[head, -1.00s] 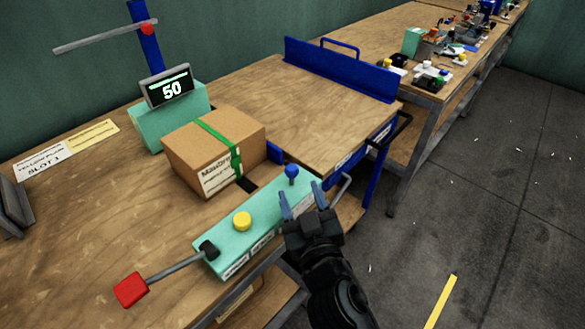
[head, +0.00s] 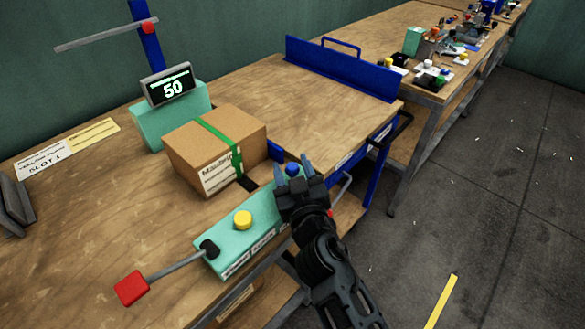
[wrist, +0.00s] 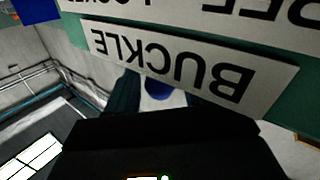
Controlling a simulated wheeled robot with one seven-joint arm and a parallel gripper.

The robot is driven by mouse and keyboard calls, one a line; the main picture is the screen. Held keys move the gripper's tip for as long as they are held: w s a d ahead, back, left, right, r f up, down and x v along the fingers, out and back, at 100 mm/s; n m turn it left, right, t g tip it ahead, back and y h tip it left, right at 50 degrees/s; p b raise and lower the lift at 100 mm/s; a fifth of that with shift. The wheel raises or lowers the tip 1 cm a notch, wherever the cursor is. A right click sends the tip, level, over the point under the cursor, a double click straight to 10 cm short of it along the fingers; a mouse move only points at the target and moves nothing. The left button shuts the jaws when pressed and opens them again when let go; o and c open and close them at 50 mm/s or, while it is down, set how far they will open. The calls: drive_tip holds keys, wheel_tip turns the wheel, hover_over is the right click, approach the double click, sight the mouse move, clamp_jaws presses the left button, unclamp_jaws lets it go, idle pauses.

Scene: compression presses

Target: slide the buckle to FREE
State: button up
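The buckle control is a blue knob (head: 292,169) on the right end of the teal panel (head: 268,207). My gripper (head: 292,172) is over that end of the panel, with one finger on each side of the knob. The fingers look apart, and I cannot tell whether they touch the knob. In the wrist view the blue knob (wrist: 158,90) shows between the fingers, below an upside-down BUCKLE label (wrist: 185,65). Above it are cut-off labels that seem to read LOCKED and FREE. The knob's slot is hidden.
A cardboard box (head: 185,150) with a green strap (head: 215,135) sits behind the panel. A yellow button (head: 243,220) and a red-ended lever (head: 131,288) are at left. A teal display unit (head: 165,125) reads 50.

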sight(274, 185)
clamp_jaws()
idle(0.4)
drive_tip(key=shift+s+a+f+b, duration=0.15)
drive_tip(key=shift+s+a+b, duration=0.1)
drive_tip(key=shift+b, duration=0.1)
drive_tip(key=s+a+b, duration=0.2)
drive_tip(key=b, duration=0.1)
drive_tip(key=shift+s, duration=0.4)
drive_tip(key=shift+s+a, duration=0.45)
drive_tip(key=shift+s, duration=0.05)
drive_tip(key=shift+o, duration=0.7)
unclamp_jaws()
drive_tip(key=shift+s, duration=0.1)
